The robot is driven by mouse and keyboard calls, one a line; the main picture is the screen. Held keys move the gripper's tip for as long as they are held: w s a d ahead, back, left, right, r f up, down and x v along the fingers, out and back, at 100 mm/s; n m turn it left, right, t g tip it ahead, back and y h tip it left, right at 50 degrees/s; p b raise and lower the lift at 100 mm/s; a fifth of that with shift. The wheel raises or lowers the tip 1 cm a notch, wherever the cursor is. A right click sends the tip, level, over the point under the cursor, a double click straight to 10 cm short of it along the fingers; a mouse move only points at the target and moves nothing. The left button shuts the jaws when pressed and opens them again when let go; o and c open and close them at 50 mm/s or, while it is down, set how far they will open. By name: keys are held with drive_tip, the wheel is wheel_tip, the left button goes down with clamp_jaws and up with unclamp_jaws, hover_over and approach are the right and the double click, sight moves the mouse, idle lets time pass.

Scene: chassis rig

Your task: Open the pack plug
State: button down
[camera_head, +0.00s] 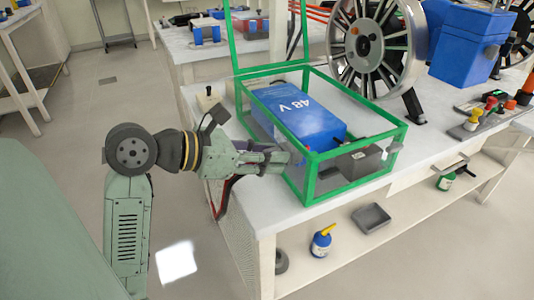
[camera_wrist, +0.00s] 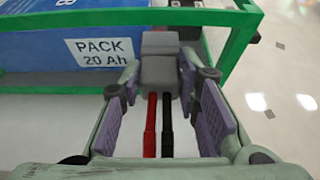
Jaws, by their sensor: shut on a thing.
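The blue battery pack (camera_head: 300,110), marked 48 V, sits inside a green-edged frame (camera_head: 352,190) on the white bench. In the wrist view its side (camera_wrist: 35,50) has a white label reading PACK 20 Ah. A grey plug (camera_wrist: 160,73) lies between my fingertips, with a red cable and a black cable (camera_wrist: 168,125) running back from it between my fingers. A second grey block (camera_wrist: 160,42) meets its far end, with no gap visible. My gripper (camera_head: 284,158) is shut on the plug at the frame's near left side. In the head view my fingers hide the plug.
A grey box (camera_head: 362,160) sits in the frame's right end. A spoked wheel (camera_head: 415,50) stands behind the frame, and a blue container (camera_head: 468,40) is at the back right. The frame's green bars stand close around my fingertips. Bottles and a grey tray (camera_head: 371,218) are on the lower shelf.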

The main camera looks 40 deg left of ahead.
drive_tip(key=shift+s+a+f+b, duration=0.25)
drive_tip(key=shift+s+b, duration=0.2)
drive_tip(key=shift+b, duration=0.25)
drive_tip(key=shift+s+a+b, duration=0.15)
drive_tip(key=shift+s+b, duration=0.3)
drive_tip(key=shift+b, duration=0.05)
drive_tip(key=shift+s+a+r, duration=0.1)
drive_tip(key=shift+s+r, duration=0.1)
drive_tip(key=shift+s, duration=0.15)
drive_tip(key=c, duration=1.2)
unclamp_jaws()
drive_tip(key=v, duration=1.2)
drive_tip(key=shift+r, duration=0.15)
